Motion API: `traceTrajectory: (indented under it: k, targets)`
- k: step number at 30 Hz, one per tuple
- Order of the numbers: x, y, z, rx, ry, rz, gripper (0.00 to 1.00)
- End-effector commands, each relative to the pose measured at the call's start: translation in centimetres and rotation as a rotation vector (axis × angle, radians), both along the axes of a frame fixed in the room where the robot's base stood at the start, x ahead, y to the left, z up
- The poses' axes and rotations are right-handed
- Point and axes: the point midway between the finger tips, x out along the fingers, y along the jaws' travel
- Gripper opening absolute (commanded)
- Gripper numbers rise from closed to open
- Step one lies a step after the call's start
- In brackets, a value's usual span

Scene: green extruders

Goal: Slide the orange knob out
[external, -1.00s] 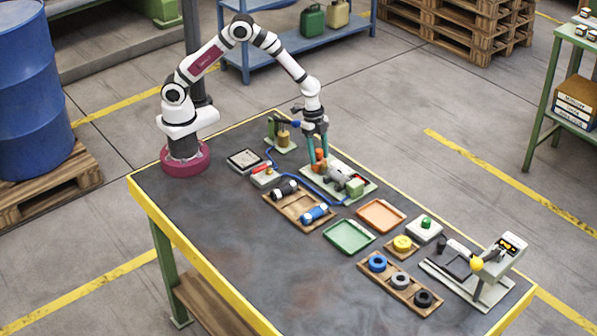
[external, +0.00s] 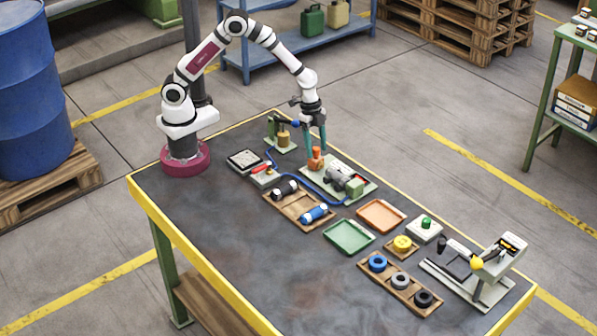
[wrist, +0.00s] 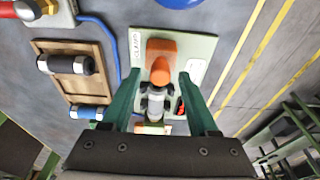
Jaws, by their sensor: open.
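In the wrist view the knob (wrist: 160,62) sits between and beyond the two green fingers, attached to a grey and white mechanism (wrist: 155,98). My gripper (external: 315,148) is open, pointing down over the knob, with a finger on either side in the wrist view (wrist: 160,75). Whether a finger touches the knob I cannot tell. A green block (external: 357,186) sits at the base's other end.
A wooden tray (external: 285,213) with black and blue cylinders lies beside the clamp base, with a blue hose (external: 315,190) between. Green (external: 349,251) and orange (external: 381,228) trays lie to the right. The table's front left is clear.

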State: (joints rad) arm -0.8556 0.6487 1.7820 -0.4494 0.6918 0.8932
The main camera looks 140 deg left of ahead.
Motion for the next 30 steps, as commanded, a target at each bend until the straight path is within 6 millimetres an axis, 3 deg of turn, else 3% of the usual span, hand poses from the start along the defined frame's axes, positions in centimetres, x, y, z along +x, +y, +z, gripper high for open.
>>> traceTrajectory:
  k: [4, 11, 19, 30]
  targets:
    - [0.0, 0.0, 1.6, 0.001, -0.001, -0.001, 0.6]
    - [0.0, 0.0, 2.8, 0.001, -0.001, 0.0, 0.6]
    - [0.0, 0.0, 6.0, 0.002, -0.001, 0.0, 0.6]
    - [0.0, 0.0, 6.4, 0.0, 0.0, -0.001, 0.6]
